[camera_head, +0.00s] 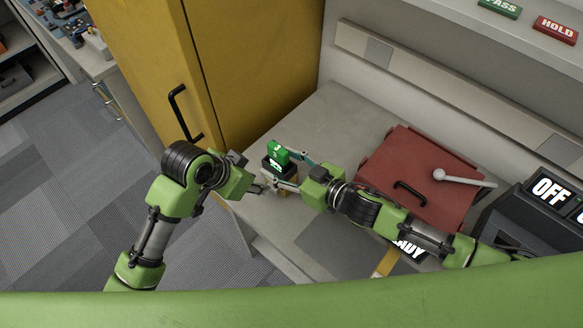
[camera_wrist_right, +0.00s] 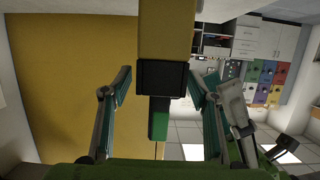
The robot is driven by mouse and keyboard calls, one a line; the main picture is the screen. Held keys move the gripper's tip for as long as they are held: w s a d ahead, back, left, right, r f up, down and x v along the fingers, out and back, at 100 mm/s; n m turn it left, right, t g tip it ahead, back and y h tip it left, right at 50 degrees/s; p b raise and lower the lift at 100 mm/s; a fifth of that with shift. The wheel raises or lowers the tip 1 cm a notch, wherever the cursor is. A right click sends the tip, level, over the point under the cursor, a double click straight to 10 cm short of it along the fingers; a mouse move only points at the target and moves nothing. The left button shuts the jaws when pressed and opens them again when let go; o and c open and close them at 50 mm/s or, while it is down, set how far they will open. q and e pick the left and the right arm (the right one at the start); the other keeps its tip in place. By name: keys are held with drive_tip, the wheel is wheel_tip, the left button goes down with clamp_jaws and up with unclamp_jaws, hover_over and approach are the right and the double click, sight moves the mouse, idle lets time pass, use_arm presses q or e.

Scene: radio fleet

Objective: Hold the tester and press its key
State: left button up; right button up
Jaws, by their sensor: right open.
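The tester (camera_head: 279,170) appears as an upright piece with a green top, a black middle and a tan lower part, at the worktop's front edge near the yellow cabinet. In the right wrist view its black part (camera_wrist_right: 162,78) and green part show between my fingers, with the tan part above. My right gripper (camera_head: 284,170) is open, its fingers on either side of the tester with visible gaps. My left gripper (camera_head: 262,187) is beside the tester, to its lower left; its finger opening is unclear. I cannot make out the key.
The yellow cabinet (camera_head: 225,60) with a black handle stands behind and left. A red lidded box (camera_head: 420,165) and a white-knobbed lever (camera_head: 465,181) are to the right, near a dark unit marked OFF (camera_head: 515,215). PASS (camera_head: 500,8) and HOLD (camera_head: 556,30) blocks sit on the upper shelf.

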drive_tip(key=shift+w+a+f, duration=0.1)
drive_tip(key=shift+w+a, duration=0.15)
drive_tip(key=shift+a, duration=0.05)
drive_tip(key=c, duration=1.3)
use_arm(q)
clamp_jaws()
idle(1.0)
